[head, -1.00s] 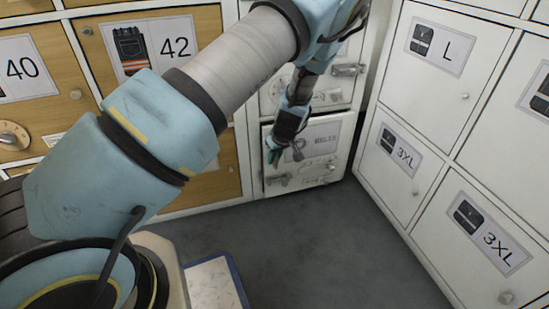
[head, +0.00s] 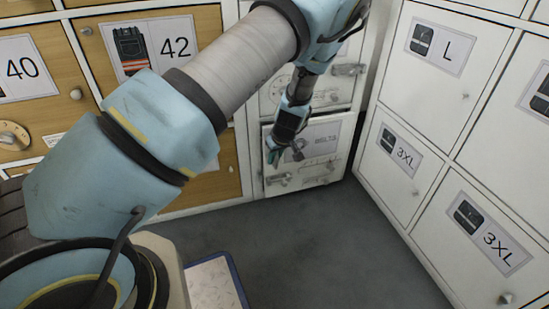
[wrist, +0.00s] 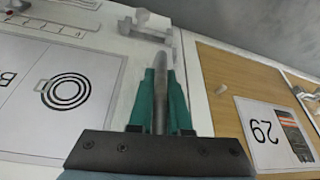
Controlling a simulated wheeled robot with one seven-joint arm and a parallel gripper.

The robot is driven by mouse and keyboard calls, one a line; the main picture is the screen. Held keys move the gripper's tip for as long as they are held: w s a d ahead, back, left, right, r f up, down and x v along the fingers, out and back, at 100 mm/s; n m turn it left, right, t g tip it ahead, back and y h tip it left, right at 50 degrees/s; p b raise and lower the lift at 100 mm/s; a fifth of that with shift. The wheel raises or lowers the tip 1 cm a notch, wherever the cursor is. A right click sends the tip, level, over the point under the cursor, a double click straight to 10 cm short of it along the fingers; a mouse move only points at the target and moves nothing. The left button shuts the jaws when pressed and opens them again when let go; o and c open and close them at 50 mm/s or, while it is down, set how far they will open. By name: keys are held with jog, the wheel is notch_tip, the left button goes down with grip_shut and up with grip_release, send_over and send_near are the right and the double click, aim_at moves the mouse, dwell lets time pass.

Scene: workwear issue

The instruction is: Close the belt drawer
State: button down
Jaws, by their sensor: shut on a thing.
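The belt drawer (head: 320,175) is the low white front in the corner, with a label reading BELTS. My gripper (head: 272,158) is at the drawer's left part. In the wrist view its green fingers (wrist: 160,85) are shut on a grey upright bar (wrist: 160,80), which looks like the drawer's handle. The gripper hides the bar in the head view.
A white compartment with a dial and latch (head: 348,69) is above the drawer. Wooden lockers (head: 100,75) stand left, white lockers (head: 430,130) close on the right. A latch (head: 278,180) sits low on the drawer front. The grey floor (head: 310,245) before it is clear.

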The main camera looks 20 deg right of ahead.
jog(key=shift+w+d, duration=0.15)
jog(key=shift+w, duration=0.95)
jog(key=shift+w+d, duration=0.15)
jog(key=shift+w, duration=0.95)
jog(key=shift+r, duration=0.1)
jog(key=c, duration=0.9)
grip_release()
jog(key=shift+o, duration=0.2)
jog(key=shift+s+p, duration=0.1)
jog(key=shift+p, duration=0.2)
jog(key=p+v, duration=0.3)
jog(key=v, duration=0.7)
jog(key=shift+r+p, duration=0.3)
jog(key=shift+p, duration=0.05)
jog(key=shift+s, duration=0.1)
